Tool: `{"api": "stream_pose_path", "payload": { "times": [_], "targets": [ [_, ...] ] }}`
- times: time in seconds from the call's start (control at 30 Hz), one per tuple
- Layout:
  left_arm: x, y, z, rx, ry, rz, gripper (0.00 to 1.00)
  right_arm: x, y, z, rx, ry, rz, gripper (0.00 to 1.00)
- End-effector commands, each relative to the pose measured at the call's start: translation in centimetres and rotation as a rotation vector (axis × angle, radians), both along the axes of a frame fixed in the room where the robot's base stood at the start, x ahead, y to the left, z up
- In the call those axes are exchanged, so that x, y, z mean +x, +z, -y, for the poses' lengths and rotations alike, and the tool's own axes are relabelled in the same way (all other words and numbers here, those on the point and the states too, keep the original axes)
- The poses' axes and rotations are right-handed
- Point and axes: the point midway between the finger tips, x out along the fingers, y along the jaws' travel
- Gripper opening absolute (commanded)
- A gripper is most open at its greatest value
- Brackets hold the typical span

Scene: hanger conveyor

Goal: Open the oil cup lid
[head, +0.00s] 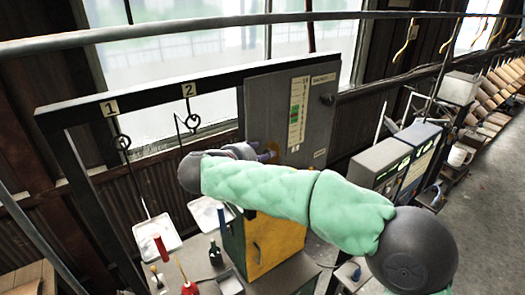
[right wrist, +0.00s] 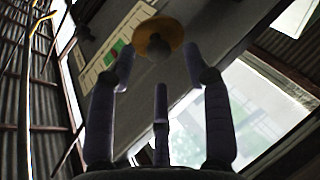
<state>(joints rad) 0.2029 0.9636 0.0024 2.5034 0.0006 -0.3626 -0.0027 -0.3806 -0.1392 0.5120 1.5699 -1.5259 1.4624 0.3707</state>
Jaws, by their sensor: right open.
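In the right wrist view a round brass-yellow disc with a grey ball-like knob (right wrist: 160,46), which looks like the oil cup lid, sits straight ahead near the grey panel. My right gripper (right wrist: 160,72) is open, its three dark fingers spread around the line to the disc, with nothing between them. I cannot tell whether any finger touches the disc. In the head view my right gripper (head: 268,153) is at the end of the green-sleeved arm, fingers pointing at the lower part of the grey panel (head: 318,125). The lid is hidden there. My left gripper is out of view.
A dark frame (head: 150,92) with hooks labelled 1 and 2 stands left, with white pans (head: 157,236) hanging below. A yellow cabinet (head: 270,245) stands under my arm. A dark bottle (head: 215,252) and red items are on the bench. Grey machines (head: 395,158) stand right.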

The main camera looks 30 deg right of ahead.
Motion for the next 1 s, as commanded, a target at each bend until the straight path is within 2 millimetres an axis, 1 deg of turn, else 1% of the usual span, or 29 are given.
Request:
{"api": "stream_pose_path", "payload": {
  "times": [0.03,0.2,0.57,0.6,0.67,0.7,0.73,0.77,0.9,1.0],
  "targets": [
    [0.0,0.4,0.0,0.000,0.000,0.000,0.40,0.3,-0.1,0.7,-0.001,-0.005,-0.002,0.50],
    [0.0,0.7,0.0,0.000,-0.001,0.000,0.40,0.9,-0.8,1.7,-0.001,-0.001,-0.001,0.50],
    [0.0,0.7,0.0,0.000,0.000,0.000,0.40,1.1,-1.0,2.0,-0.001,0.000,0.000,0.50],
    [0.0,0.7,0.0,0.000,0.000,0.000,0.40,1.1,-1.0,2.0,-0.001,0.000,0.000,0.39],
    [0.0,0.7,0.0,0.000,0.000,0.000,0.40,1.1,-1.0,2.0,-0.001,0.000,0.000,0.22],
    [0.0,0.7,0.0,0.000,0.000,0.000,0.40,1.1,-1.0,2.0,-0.001,0.000,0.000,0.11],
    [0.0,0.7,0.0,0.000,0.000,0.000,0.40,1.1,-1.0,2.0,-0.001,0.000,0.000,0.02],
    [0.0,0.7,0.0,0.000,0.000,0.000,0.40,1.1,-1.0,2.0,-0.001,0.000,0.000,0.00],
    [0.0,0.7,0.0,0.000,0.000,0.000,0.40,1.1,-1.0,1.9,-0.002,0.000,0.000,0.00],
    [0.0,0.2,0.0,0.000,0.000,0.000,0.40,1.2,-1.2,1.9,-0.013,0.002,0.002,0.00]
  ]
}}
